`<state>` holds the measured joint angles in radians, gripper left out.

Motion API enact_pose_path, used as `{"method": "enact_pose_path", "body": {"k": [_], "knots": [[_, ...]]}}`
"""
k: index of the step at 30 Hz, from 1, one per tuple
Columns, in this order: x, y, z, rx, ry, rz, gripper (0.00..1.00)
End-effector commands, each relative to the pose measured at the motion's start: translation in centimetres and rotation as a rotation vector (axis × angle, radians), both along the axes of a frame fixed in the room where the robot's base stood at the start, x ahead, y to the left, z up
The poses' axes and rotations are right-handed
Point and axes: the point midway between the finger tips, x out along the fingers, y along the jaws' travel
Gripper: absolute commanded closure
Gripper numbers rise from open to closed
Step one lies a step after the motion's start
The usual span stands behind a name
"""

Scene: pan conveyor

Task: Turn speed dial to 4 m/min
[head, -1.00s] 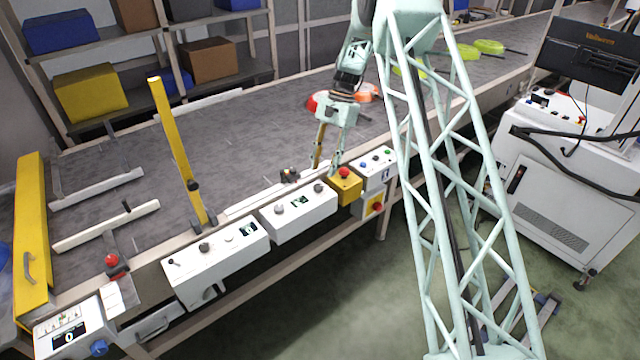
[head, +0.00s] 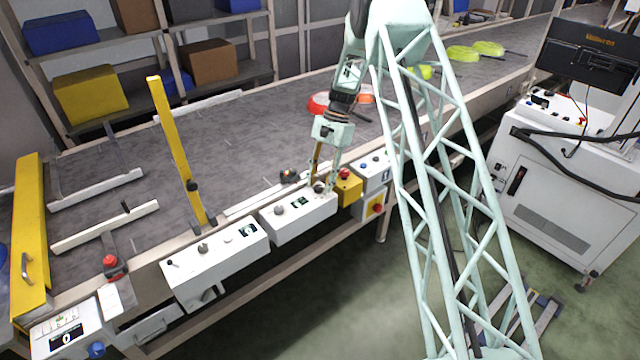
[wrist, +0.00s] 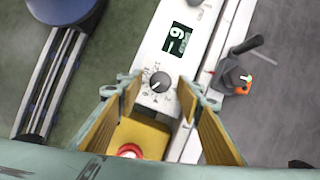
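The dial (wrist: 160,82), a dark round knob with a pale pointer and printed marks around it, sits on a white control box (wrist: 155,55). A small lit display (wrist: 177,40) is beside it; its digits are turned and I cannot read them surely. In the head view the dial (head: 319,187) is at the right end of the middle white box (head: 290,222), partly hidden by my fingers. My gripper (head: 323,184) points down over it. In the wrist view my gripper (wrist: 158,87) is open, its fingers on either side of the dial; contact cannot be told.
A yellow box with a red button (head: 345,184) stands just right of the dial. Another knob (head: 279,209) and a second white box (head: 215,262) are to the left. A black lever (wrist: 245,48) stands near the belt (head: 240,140). Pans (head: 318,103) lie on the belt.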

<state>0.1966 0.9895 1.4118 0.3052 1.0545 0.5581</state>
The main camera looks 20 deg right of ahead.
Motion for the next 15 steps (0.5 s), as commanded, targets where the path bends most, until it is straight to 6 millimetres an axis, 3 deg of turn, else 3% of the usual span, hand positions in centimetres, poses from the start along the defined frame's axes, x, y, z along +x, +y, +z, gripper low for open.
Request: {"method": "enact_pose_path", "body": {"k": [8,15], "knots": [[0.0,0.0,0.0,0.0,0.0,0.0,0.91],[0.02,0.02,0.0,0.0,0.0,0.011,0.91]]}}
